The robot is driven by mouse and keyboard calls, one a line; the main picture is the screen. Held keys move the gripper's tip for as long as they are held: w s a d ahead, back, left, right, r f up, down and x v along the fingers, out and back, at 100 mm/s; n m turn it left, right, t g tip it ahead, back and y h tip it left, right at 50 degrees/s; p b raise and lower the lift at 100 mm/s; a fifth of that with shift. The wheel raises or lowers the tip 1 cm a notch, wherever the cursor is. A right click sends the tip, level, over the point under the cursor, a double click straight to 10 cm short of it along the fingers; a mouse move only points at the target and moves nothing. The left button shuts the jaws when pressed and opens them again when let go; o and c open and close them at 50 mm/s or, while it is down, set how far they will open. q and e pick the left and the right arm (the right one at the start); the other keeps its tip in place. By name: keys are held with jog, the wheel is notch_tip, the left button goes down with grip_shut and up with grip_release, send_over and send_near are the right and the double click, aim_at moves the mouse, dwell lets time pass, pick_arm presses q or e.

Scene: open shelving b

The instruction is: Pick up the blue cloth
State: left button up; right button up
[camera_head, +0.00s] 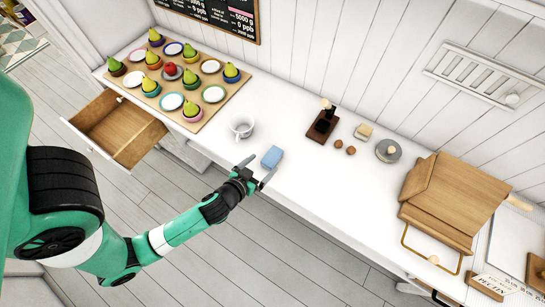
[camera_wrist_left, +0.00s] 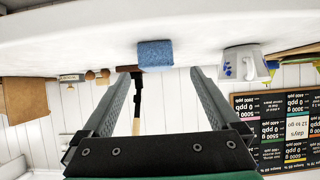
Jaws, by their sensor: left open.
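The blue cloth (camera_head: 272,157) is a small folded block on the white counter, near its front edge in the head view. It also shows in the left wrist view (camera_wrist_left: 156,55), beyond the fingertips and roughly between them. My left gripper (camera_head: 256,171) is open and empty, just in front of the cloth and apart from it. Its two fingers (camera_wrist_left: 160,75) are spread wide in the left wrist view. My right gripper is not in view.
A white mug (camera_head: 241,128) stands left of the cloth. A dark wooden stand (camera_head: 323,125) is behind it to the right. An open drawer (camera_head: 118,128) juts out at left below a board with pears and plates (camera_head: 213,94). A wooden box (camera_head: 450,200) stands at right.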

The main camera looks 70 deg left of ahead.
aim_at(273, 155)
pick_arm(q)
jog(key=b+x, duration=0.1)
jog(key=x, duration=0.6)
jog(key=shift+w+d+r, duration=0.15)
jog(key=shift+w+d, duration=0.05)
jog(key=c, duration=1.5)
jog(key=shift+o, duration=0.2)
jog(key=shift+r+p, duration=0.3)
jog(key=shift+r, duration=0.3)
notch_tip(273, 155, up, 3)
jog(key=shift+s+f+p, duration=0.1)
jog(key=shift+p, duration=0.7)
jog(key=s+r+p, duration=0.1)
jog(key=s+r, duration=0.1)
jog(key=s+r+p, duration=0.2)
jog(key=shift+r, duration=0.4)
jog(key=s+r+p, duration=0.1)
jog(key=s+r, duration=0.3)
jog(key=s, duration=0.6)
jog(key=shift+d+p, duration=0.25)
jog(key=shift+p, duration=0.05)
